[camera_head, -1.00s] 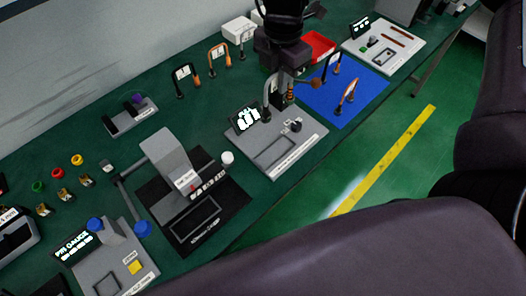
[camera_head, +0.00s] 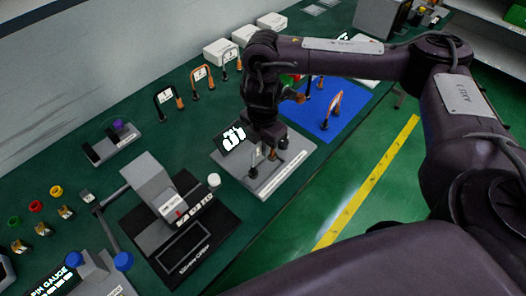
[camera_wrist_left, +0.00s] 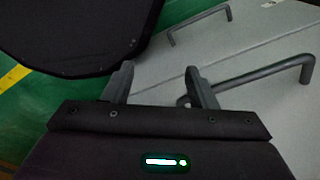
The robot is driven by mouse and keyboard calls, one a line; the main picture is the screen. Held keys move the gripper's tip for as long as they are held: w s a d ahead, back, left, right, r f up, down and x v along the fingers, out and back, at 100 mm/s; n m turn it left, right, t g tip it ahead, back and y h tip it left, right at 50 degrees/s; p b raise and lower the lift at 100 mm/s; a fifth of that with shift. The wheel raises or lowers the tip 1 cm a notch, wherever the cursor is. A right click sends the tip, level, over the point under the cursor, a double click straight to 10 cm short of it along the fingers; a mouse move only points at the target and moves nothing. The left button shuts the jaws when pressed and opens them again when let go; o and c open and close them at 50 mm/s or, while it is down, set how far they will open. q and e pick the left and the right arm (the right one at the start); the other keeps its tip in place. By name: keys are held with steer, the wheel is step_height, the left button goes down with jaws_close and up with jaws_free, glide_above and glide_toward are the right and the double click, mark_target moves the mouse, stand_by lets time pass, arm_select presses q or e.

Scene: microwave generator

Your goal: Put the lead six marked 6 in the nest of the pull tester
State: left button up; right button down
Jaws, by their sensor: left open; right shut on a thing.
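My right gripper (camera_head: 264,142) points down over a grey tester plate (camera_head: 284,178) with a lit screen (camera_head: 231,138). It is shut on a lead, whose pale tag (camera_head: 257,152) shows low by the jaws; the number is unreadable and the arm hides most of the lead. I cannot tell whether the lead touches the plate or sits in its nest. The plate's label is too small to read, so I cannot confirm it is the pull tester. My left gripper (camera_wrist_left: 162,88) is open and empty in the left wrist view, above a grey surface with bar handles.
More leads stand at the back (camera_head: 168,103) and on a blue mat (camera_head: 318,121). My right arm covers much of the right.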

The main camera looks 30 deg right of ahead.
steer(key=shift+f, duration=1.25)
steer(key=shift+f+b, duration=0.2)
steer(key=shift+b, duration=0.1)
steer(key=c, duration=1.5)
jaws_free()
steer(key=shift+r, duration=0.1)
step_height(320, 180, up, 12)
steer(key=shift+r+p, duration=0.15)
steer(key=shift+p, duration=1.05)
steer(key=shift+s, duration=0.1)
